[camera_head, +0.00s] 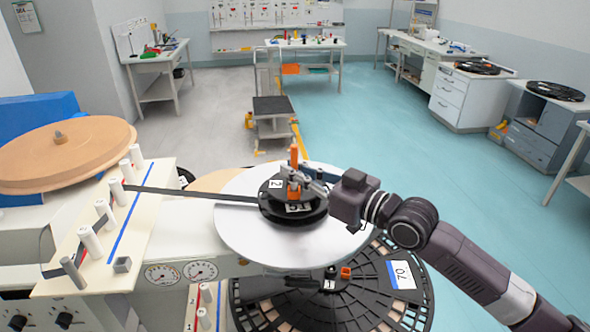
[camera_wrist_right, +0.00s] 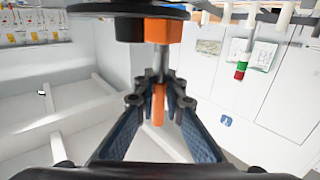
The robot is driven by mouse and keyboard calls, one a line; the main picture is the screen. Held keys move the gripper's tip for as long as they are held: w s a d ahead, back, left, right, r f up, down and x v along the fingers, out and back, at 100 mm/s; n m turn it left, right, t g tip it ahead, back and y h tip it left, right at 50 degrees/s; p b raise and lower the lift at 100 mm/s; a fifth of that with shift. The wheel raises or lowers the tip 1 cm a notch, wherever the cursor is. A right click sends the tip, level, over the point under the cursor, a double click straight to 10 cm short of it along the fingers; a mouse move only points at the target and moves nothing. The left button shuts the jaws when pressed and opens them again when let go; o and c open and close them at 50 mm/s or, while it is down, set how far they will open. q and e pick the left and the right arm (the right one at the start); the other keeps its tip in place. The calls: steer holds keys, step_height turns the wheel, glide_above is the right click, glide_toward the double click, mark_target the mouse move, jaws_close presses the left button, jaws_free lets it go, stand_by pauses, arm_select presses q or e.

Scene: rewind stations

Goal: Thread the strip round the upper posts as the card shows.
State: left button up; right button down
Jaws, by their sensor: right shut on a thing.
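The dark strip (camera_head: 190,194) runs from the upper white posts (camera_head: 132,160) on the cream panel (camera_head: 150,200) across to a small black reel (camera_head: 290,210) on a round silver plate. Another dark length of strip (camera_head: 75,264) shows by the lower posts (camera_head: 90,240). My right gripper (camera_head: 298,178) is over the reel's centre, shut on the upright orange-tipped pin (camera_head: 293,155). The right wrist view shows its fingers (camera_wrist_right: 160,100) closed around the pin (camera_wrist_right: 158,105), beside the black reel (camera_wrist_right: 128,10). My left gripper is not in view. I cannot make out the card for certain.
A tan disc (camera_head: 60,160) lies at the left. A large black slotted reel (camera_head: 350,305) labelled 70 sits below the silver plate (camera_head: 240,240). A cart (camera_head: 272,108) and benches stand farther back. The teal floor at right is clear.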

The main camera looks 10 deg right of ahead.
steer(key=c, duration=1.9)
jaws_free()
steer(key=shift+c, duration=0.2)
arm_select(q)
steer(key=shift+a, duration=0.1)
arm_select(e)
steer(key=shift+s+d+f, duration=0.1)
steer(key=shift+s+d, duration=0.3)
steer(key=shift+s, duration=0.05)
steer(key=v, duration=1)
steer(key=shift+s+d, duration=0.25)
steer(key=shift+s, duration=0.05)
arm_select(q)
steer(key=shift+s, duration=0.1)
